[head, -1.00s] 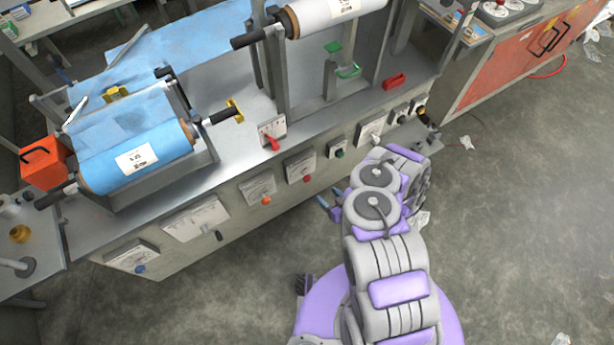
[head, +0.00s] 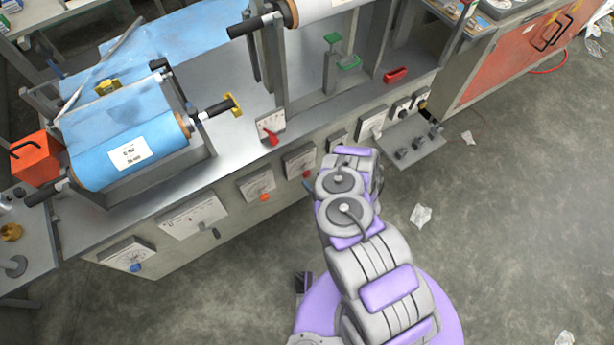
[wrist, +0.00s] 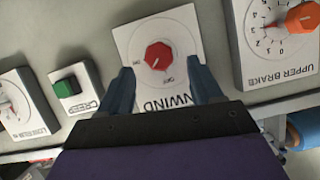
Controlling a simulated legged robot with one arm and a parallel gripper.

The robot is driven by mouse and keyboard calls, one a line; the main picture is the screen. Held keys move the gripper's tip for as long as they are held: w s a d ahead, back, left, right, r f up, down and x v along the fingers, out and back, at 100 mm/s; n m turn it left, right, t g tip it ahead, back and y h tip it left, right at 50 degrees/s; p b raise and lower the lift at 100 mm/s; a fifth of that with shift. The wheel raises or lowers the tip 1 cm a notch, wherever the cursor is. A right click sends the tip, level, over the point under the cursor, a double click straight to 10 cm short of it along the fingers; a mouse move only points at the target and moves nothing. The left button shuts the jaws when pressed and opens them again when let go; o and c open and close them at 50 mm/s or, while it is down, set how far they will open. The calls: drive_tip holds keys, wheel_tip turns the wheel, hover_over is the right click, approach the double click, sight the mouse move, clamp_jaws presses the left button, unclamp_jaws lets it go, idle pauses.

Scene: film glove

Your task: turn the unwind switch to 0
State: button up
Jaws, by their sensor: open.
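The unwind switch is a white plate (wrist: 184,35) marked UNWIND with a red knob (wrist: 158,56). In the wrist view it sits at top centre, just beyond my gripper (wrist: 160,80). My two dark blue fingers are apart, one on each side of the lower plate, with the knob between and slightly past their tips. Contact cannot be told.
In the wrist view, the upper brake dial with an orange knob (wrist: 302,17) is at right, and the green creep button (wrist: 66,87) is at left. In the head view, a blue film roll (head: 130,150) rests on the machine. Floor at right is mostly clear, with paper scraps.

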sight(307, 177)
drive_tip(key=b+x, duration=0.2)
drive_tip(key=x, duration=0.3)
drive_tip(key=shift+w+a+f, duration=0.15)
drive_tip(key=shift+w, duration=0.1)
drive_tip(key=shift+c, duration=0.2)
drive_tip(key=c, duration=0.9)
drive_tip(key=shift+c, duration=0.3)
drive_tip(key=shift+n+t+h+p, duration=0.4)
drive_tip(key=shift+n+h+p, duration=0.1)
drive_tip(key=shift+n+p, duration=0.45)
drive_tip(key=shift+s+a+n+t+h+b, duration=0.1)
drive_tip(key=shift+n+t+h+b, duration=0.2)
drive_tip(key=shift+n+t+h, duration=0.6)
drive_tip(key=shift+n+b, duration=0.35)
drive_tip(key=shift+n, duration=0.7)
drive_tip(key=shift+a, duration=0.1)
